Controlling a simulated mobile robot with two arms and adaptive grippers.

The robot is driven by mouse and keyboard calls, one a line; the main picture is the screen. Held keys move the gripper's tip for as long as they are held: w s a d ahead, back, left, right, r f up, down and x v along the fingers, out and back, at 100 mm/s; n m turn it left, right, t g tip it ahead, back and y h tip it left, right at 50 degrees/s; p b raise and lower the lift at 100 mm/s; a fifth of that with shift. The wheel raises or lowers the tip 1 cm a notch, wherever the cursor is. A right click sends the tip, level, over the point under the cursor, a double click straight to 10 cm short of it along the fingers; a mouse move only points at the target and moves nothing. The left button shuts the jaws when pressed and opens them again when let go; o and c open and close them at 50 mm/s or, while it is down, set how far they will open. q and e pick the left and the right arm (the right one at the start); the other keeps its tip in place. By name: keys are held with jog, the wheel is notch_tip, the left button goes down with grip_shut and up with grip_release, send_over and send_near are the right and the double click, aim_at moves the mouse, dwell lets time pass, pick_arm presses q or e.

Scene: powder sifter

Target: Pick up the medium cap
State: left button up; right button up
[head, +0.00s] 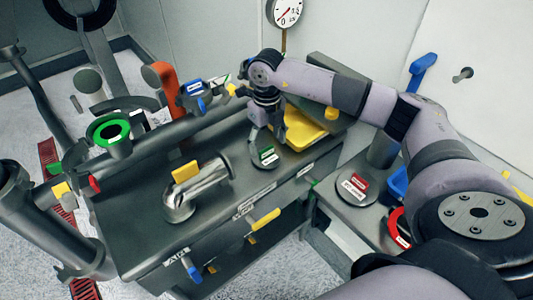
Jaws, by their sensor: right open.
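Two grey round caps show in the head view, and their label print is too small to read. One cap with a green label (266,163) lies on the dark bench top near its right end. The other cap with a red label (352,191) lies on a lower surface to the right. I cannot tell from the print which is the medium cap. My right gripper (266,138) points down just above the green-labelled cap, open, its fingers near the cap's handle. Contact is not clear. My left gripper is not in view.
A yellow tray (303,134) sits behind my right gripper. A bent metal pipe (190,196) with a yellow tag lies on the bench (215,218). A green-ringed part (111,131) stands at the left. A red-ringed part (398,224) lies at the right. A gauge (286,12) is behind.

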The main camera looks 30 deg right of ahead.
aim_at(266, 149)
notch_tip(266, 149, down, 3)
jog(key=shift+s+a+r+p, duration=0.1)
jog(key=shift+r+p, duration=0.1)
jog(key=shift+p, duration=0.15)
jog(key=shift+f, duration=0.55)
jog(key=shift+c, duration=0.6)
jog(key=c, duration=1.3)
jog(key=shift+r, duration=0.1)
jog(key=shift+r+b, duration=1.4)
jog(key=shift+r, duration=8.65)
